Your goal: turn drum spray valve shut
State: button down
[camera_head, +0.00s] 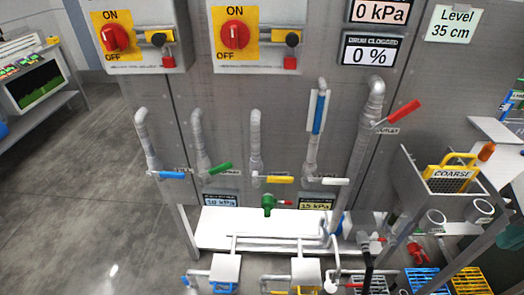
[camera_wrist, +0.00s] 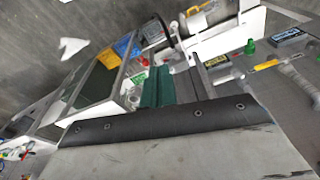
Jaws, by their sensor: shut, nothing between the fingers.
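Several pipes with coloured lever handles run down the grey panel in the head view: blue (camera_head: 172,175), green (camera_head: 220,168), yellow (camera_head: 280,180), white (camera_head: 335,181), an upright blue one (camera_head: 320,112) and red (camera_head: 404,111). In the wrist view my gripper (camera_wrist: 157,72) shows green fingers, shut and empty, beyond a grey plate with a black edge. The yellow lever (camera_wrist: 265,65) is apart from it.
Two red rotary switches (camera_head: 115,38) (camera_head: 235,35) sit above the pipes.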

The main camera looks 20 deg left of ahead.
aim_at(227, 165)
jog(key=z, duration=0.2)
jog(key=i, duration=0.6)
jog(key=u, duration=1.3)
